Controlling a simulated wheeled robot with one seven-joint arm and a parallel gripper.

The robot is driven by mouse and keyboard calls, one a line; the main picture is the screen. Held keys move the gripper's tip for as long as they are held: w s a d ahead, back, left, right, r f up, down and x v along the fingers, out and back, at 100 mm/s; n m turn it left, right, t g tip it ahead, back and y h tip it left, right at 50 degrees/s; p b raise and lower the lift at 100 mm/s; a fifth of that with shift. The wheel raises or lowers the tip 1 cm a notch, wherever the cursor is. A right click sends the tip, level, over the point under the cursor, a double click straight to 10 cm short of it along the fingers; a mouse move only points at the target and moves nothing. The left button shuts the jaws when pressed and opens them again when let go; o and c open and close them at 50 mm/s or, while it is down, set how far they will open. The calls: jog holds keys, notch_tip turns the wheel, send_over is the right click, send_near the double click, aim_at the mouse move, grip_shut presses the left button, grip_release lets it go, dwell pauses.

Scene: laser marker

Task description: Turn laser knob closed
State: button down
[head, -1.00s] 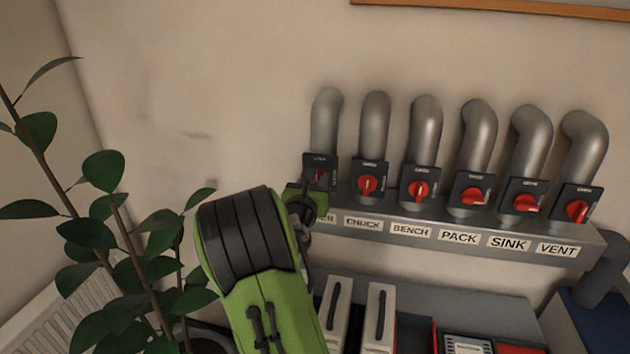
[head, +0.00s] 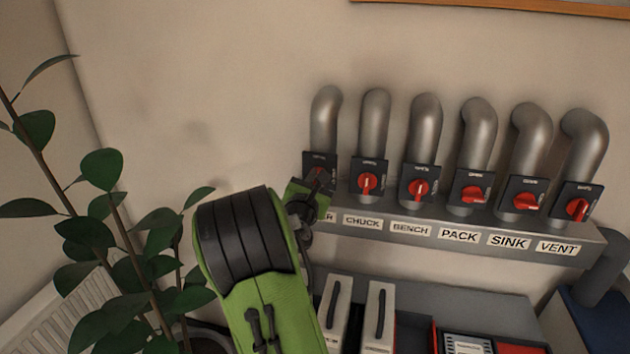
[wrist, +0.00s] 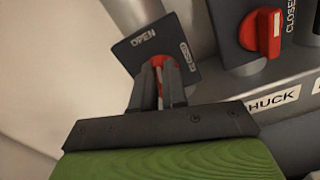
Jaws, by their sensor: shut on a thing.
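The laser knob is the red handle on the leftmost dark valve plate (head: 320,158); only a little red shows there behind my wrist, and its label is cut to a final "R". In the wrist view the red knob (wrist: 157,61) sits between the two fingers of my gripper (wrist: 158,78), which is shut on it. The plate (wrist: 137,45) reads OPEN at its upper left and CLOSED along its right side. My fingers hide most of the knob, so its exact angle is hard to tell.
The red CHUCK knob (head: 367,183) is close on the right, followed by BENCH (head: 418,188), PACK (head: 474,195), SINK and VENT knobs on a grey rail. Grey pipes (head: 376,120) rise behind them. A leafy plant (head: 85,235) stands left of my arm.

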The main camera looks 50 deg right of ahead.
jog(key=shift+s+d+f+m+b, duration=0.2)
jog(key=shift+m+b, duration=1.2)
jog(key=shift+m, duration=1)
jog(key=shift+s+a+f+m+b, duration=0.1)
jog(key=shift+f+m+b, duration=0.15)
jog(key=shift+m+b, duration=1.65)
jog(key=shift+s+d+f+m+b, duration=0.2)
jog(key=shift+m+b, duration=0.65)
jog(key=shift+m, duration=2.05)
jog(key=shift+a, duration=0.15)
jog(key=c, duration=1.2)
grip_release()
jog(key=shift+o, duration=0.2)
jog(key=b+v, duration=0.1)
jog(key=v, duration=1.4)
jog(key=shift+a, duration=0.35)
jog(key=shift+s, duration=0.15)
